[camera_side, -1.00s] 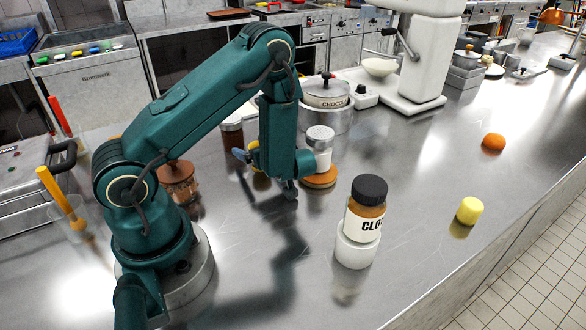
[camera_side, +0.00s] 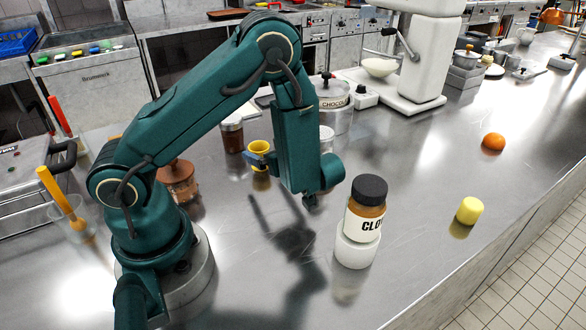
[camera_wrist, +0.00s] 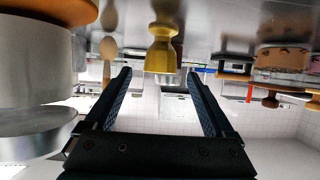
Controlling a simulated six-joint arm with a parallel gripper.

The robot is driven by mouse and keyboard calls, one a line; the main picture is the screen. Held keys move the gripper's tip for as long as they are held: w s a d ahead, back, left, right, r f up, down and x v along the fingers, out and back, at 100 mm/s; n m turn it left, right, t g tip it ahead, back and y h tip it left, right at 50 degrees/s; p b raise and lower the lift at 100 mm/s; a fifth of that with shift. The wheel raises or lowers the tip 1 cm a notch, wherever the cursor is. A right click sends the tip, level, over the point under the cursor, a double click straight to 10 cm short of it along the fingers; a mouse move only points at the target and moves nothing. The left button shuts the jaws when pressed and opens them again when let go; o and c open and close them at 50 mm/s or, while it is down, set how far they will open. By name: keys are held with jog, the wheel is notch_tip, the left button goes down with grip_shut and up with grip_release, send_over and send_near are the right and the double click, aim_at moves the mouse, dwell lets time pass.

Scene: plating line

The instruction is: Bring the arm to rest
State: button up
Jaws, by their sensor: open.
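My gripper (camera_wrist: 159,77) is open. In the wrist view, which is upside down, its two dark fingers show with clear space between them. A yellow cup (camera_wrist: 160,57) shows just past the fingertips, apart from both fingers. In the side view my gripper (camera_side: 258,160) shows as a bluish finger beside the yellow cup (camera_side: 259,147), above the counter; the rest of it is hidden behind my arm. My forearm hangs bent over the middle of the counter.
A clove jar (camera_side: 364,218) stands on a white base (camera_side: 356,251) right of my wrist. A pale shaker (camera_side: 327,133) is mostly hidden behind my arm. A chocolate pot (camera_side: 331,92) stands behind.

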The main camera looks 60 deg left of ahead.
jog(key=a+r+n, duration=0.7)
jog(key=a+r, duration=0.1)
jog(key=r, duration=0.2)
jog(key=w+d+r+m+t+h, duration=0.4)
jog(key=w+d+m+t+h, duration=0.15)
jog(key=d, duration=0.25)
jog(key=w+d+r+m+t+h, duration=0.4)
jog(key=w+d+m+t, duration=0.15)
jog(key=d, duration=0.25)
jog(key=s+d+m+h, duration=0.55)
jog(key=d+m, duration=0.25)
jog(key=d, duration=0.3)
jog(key=s+f+m+g, duration=0.2)
jog(key=s+f+m, duration=0.1)
jog(key=s, duration=0.3)
jog(key=s+a+f+m+g+y, duration=0.1)
jog(key=s+f+m+g, duration=0.1)
jog(key=s, duration=0.5)
jog(key=shift+s+a+f+m+g, duration=0.2)
jog(key=shift+s+f+m+g, duration=0.1)
jog(key=shift+f+m+g, duration=0.15)
